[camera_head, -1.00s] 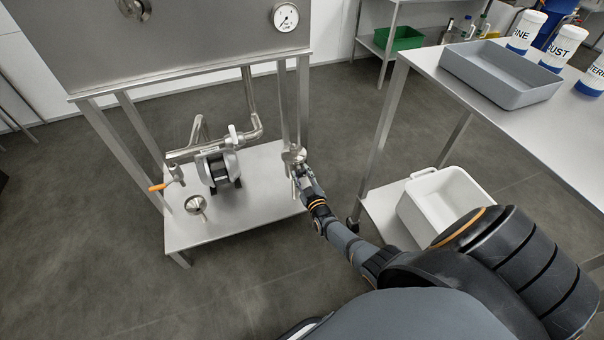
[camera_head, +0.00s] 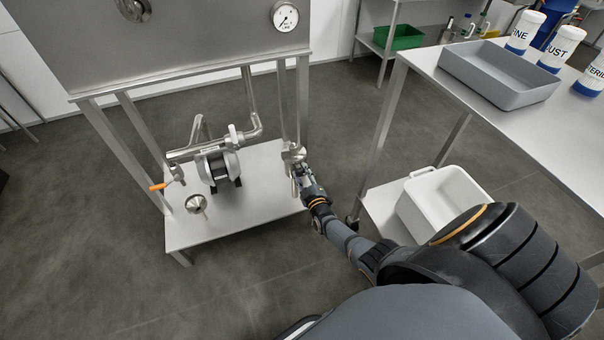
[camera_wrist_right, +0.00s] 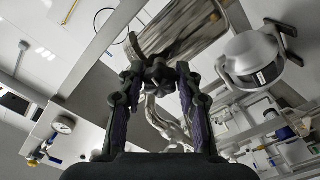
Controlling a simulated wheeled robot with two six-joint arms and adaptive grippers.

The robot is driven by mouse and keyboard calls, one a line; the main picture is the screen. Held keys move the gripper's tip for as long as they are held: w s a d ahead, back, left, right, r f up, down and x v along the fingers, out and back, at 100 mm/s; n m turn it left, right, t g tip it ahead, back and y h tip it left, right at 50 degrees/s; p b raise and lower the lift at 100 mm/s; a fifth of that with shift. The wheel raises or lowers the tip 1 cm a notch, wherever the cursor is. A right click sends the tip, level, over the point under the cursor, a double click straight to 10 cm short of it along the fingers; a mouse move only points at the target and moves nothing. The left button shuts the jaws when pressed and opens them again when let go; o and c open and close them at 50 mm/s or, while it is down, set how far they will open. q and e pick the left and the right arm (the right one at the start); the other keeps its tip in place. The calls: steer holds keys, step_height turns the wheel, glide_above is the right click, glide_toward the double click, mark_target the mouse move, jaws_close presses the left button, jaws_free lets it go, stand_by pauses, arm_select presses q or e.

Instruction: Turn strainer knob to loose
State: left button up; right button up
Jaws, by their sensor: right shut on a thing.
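The strainer (camera_head: 293,154) is a small metal body at the right end of the low steel shelf, beside the stand's leg. My right gripper (camera_head: 301,172) reaches it from the front right and covers its near side. In the right wrist view, a dark lobed knob (camera_wrist_right: 160,76) sits at the end of a shiny metal cylinder (camera_wrist_right: 185,35), with the fingers of my right gripper (camera_wrist_right: 160,88) on either side of it. The gripper is shut on the knob. Any marking on the knob is too small to read. My left gripper is not in view.
A pump (camera_head: 219,168) with pipes, an orange-handled valve (camera_head: 160,186) and a small round metal fitting (camera_head: 196,204) are on the shelf. A steel table (camera_head: 430,60) with a grey tray (camera_head: 500,88) stands at the right, a white bin (camera_head: 440,205) below it.

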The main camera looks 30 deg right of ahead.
steer(key=o, duration=1.2)
steer(key=shift+c, duration=0.2)
steer(key=shift+s+a+f, duration=0.1)
steer(key=shift+s, duration=0.25)
steer(key=v, duration=1.1)
steer(key=shift+s+a, duration=0.15)
